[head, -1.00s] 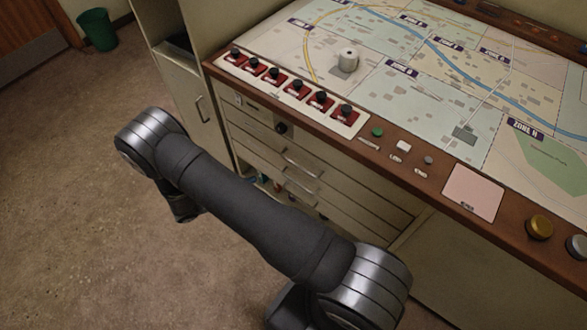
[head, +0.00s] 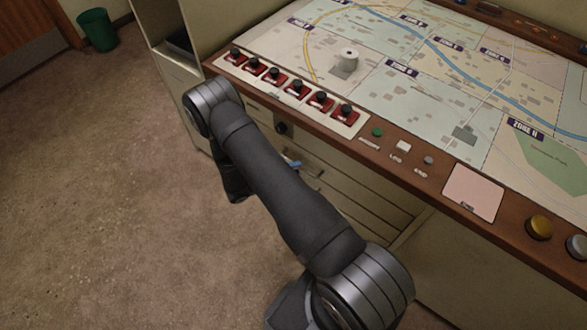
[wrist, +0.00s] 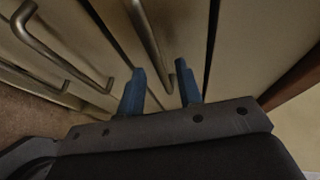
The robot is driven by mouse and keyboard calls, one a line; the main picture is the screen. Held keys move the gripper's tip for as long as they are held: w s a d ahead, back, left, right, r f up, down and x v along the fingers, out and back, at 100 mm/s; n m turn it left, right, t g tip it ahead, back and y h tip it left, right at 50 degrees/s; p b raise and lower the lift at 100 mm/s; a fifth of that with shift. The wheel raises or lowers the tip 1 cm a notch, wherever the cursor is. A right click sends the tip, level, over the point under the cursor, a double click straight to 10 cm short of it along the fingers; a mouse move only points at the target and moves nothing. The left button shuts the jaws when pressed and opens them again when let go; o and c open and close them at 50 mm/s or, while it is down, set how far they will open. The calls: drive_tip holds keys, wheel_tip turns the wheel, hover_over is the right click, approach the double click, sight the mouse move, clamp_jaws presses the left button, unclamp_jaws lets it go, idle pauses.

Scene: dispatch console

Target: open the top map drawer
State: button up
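The drawer stack (head: 345,205) stands below the console top, its fronts closed and partly hidden by my arm. In the wrist view, the uppermost visible bar handle (wrist: 150,38) is on a pale drawer front. My gripper (wrist: 160,72) is open, its two blue fingers on either side of that handle. The handle lies in the gap, and I cannot tell whether either finger touches it. In the head view, a blue fingertip of my gripper (head: 293,164) shows at the drawer fronts, beyond my arm; the rest of it is hidden.
Two more bar handles (wrist: 60,45) lie to the left in the wrist view. The console's wooden edge (head: 330,137) overhangs the drawers. The floor (head: 90,200) at left is clear; a green bin (head: 98,30) stands far back.

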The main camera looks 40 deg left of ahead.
drive_tip(key=shift+w+d, duration=0.1)
drive_tip(key=shift+w, duration=0.1)
clamp_jaws()
drive_tip(key=shift+s, duration=0.1)
drive_tip(key=s, duration=2.3)
drive_tip(key=shift+s, duration=0.35)
unclamp_jaws()
